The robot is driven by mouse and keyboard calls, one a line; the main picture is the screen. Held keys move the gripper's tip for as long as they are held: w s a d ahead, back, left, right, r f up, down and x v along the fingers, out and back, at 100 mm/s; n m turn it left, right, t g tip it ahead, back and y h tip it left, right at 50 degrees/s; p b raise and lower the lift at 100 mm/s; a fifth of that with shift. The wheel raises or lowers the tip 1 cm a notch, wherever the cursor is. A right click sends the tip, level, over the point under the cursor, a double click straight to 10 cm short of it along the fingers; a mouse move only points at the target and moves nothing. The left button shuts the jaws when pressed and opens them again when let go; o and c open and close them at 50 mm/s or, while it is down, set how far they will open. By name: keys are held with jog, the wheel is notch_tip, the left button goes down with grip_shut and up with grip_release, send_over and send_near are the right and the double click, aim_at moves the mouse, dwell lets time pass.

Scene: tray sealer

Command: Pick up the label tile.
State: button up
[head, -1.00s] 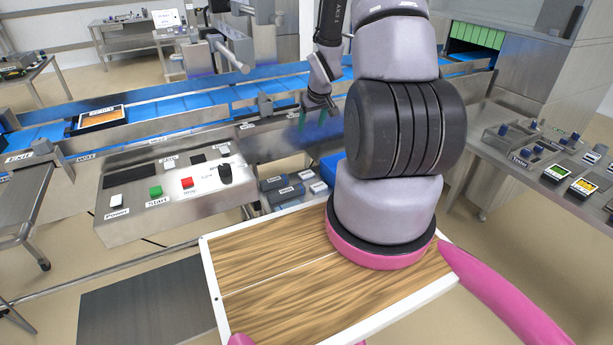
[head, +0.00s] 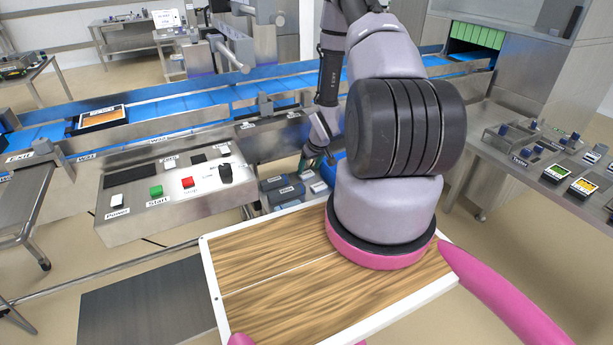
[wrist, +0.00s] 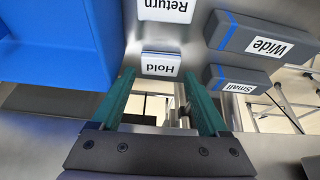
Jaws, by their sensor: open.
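No piece is plainly marked as the label tile. A small white plate reading "Hold" (wrist: 161,64) lies just beyond my open fingertips in the wrist view. A white "Return" plate (wrist: 166,9) lies farther on. My gripper (wrist: 158,80) has two green fingers, apart, with nothing seen between them. In the head view my gripper (head: 308,164) is low behind the wooden-topped tray, by the grey blocks. Two small cards, one green (head: 557,171) and one orange (head: 583,186), lie on the right bench, far from my gripper.
Grey blocks marked "Wide" (wrist: 266,40) and "Small" (wrist: 239,79) are right of the fingers. A blue bin (wrist: 55,40) is at left. The control panel (head: 135,215) stands left of my gripper, with the blue conveyor (head: 185,104) behind.

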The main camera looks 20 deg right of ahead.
aim_at(307, 173)
jog(key=shift+x, duration=1.55)
jog(key=shift+s, duration=0.1)
jog(key=c, duration=1)
jog(key=shift+r, duration=0.1)
